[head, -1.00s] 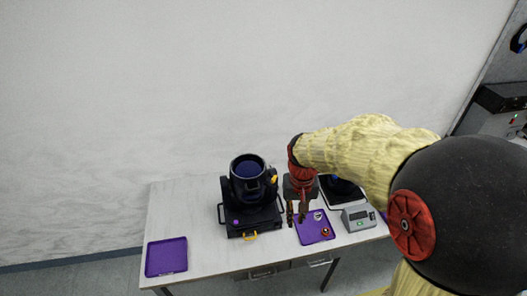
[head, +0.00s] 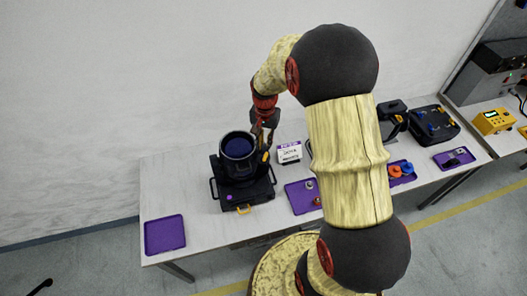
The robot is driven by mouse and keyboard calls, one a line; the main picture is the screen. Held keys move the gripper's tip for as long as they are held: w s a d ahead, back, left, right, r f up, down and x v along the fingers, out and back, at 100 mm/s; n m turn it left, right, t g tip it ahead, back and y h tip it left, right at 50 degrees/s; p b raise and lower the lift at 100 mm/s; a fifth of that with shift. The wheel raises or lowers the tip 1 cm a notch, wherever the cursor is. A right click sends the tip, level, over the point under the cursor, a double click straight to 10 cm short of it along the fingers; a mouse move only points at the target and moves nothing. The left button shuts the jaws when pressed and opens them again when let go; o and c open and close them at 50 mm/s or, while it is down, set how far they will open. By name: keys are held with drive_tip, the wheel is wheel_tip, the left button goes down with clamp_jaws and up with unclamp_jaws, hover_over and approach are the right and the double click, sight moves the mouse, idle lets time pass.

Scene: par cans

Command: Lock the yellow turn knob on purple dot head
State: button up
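The moving head light (head: 238,148) with a purple dot (head: 229,197) on its base stands upright on the white table (head: 185,195). Its round lens end faces up. A yellow knob (head: 266,156) shows on the right side of the head. A yellow part (head: 243,210) is at the front of the base. My gripper (head: 264,138) points down just beside the head's upper right, close to the yellow knob. Whether it touches the knob is hard to tell. The fingers are small and dark, so their opening is unclear.
An empty purple tray (head: 165,235) lies at the table's left end. A purple tray (head: 299,198) with small parts is right of the light, partly behind my arm. A small sign (head: 289,152) stands behind.

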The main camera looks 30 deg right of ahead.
sight(265, 156)
drive_tip(key=shift+f+p, duration=0.55)
drive_tip(key=shift+f, duration=3)
drive_tip(key=shift+c, duration=0.5)
clamp_jaws()
